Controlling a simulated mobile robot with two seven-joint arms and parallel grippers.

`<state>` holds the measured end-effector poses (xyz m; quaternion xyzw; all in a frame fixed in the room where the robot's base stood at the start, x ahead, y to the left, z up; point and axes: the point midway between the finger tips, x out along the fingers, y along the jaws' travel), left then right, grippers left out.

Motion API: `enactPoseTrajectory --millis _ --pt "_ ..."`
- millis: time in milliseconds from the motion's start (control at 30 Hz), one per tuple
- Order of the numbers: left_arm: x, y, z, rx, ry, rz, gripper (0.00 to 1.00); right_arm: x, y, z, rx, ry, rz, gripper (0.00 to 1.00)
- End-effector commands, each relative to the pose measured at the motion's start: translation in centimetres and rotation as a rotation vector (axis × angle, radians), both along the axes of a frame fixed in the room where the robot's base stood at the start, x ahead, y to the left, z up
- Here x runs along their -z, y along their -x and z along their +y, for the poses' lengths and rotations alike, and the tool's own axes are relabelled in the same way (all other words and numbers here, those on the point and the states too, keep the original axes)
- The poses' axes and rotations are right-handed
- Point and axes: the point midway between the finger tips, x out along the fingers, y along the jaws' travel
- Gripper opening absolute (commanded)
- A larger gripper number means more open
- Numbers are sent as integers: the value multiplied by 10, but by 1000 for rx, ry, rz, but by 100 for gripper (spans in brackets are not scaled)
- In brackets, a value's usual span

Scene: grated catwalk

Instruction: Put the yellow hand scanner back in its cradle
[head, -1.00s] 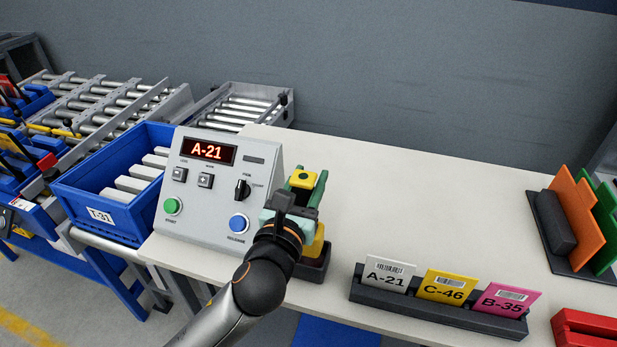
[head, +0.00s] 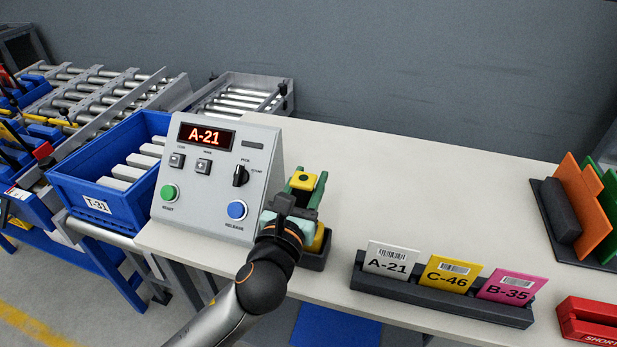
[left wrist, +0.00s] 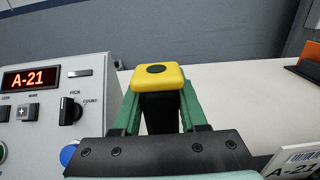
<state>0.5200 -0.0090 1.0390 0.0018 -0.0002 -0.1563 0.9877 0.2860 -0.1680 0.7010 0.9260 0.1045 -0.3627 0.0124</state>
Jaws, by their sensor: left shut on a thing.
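The yellow hand scanner (head: 303,181) is between the green fingers of my left gripper (head: 306,186), which is shut on it. In the left wrist view the scanner (left wrist: 158,77) shows its yellow head with a dark round spot, above a black part between the fingers (left wrist: 160,112). The dark cradle (head: 314,260) is on the table just right of the control box, beneath my gripper. A yellow part of the scanner shows low by the cradle, but my gripper hides how it meets the cradle. My right gripper is not in view.
A grey control box (head: 218,180) reading A-21 stands close on the left. A dark card holder (head: 440,300) with A-21, C-46 and B-35 cards is to the right. A blue tote (head: 115,180) is farther left. The table (head: 420,190) behind is clear.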

Motion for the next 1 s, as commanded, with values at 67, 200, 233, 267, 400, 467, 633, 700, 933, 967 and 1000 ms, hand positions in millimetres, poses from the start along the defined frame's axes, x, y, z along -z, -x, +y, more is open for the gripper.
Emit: enactPoseTrajectory --millis 67,200,233,267,400,467,633,700,933,967,1000 --pt "4 0 0 1 0 -1 0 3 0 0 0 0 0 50" --pt "10 0 0 1 0 -1 0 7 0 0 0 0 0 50" --pt "11 0 0 1 0 -1 0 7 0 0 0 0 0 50" --pt "12 0 0 1 0 -1 0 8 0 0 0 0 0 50" --pt "13 0 0 1 0 -1 0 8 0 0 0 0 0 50" --pt "13 0 0 1 0 -1 0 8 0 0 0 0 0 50" --pt "12 0 0 1 0 -1 0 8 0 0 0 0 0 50" --pt "12 0 0 1 0 -1 0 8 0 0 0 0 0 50" --pt "13 0 0 1 0 -1 66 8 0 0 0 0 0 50" --pt "13 0 0 1 0 -1 69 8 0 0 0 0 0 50" --pt "13 0 0 1 0 0 74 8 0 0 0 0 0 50"
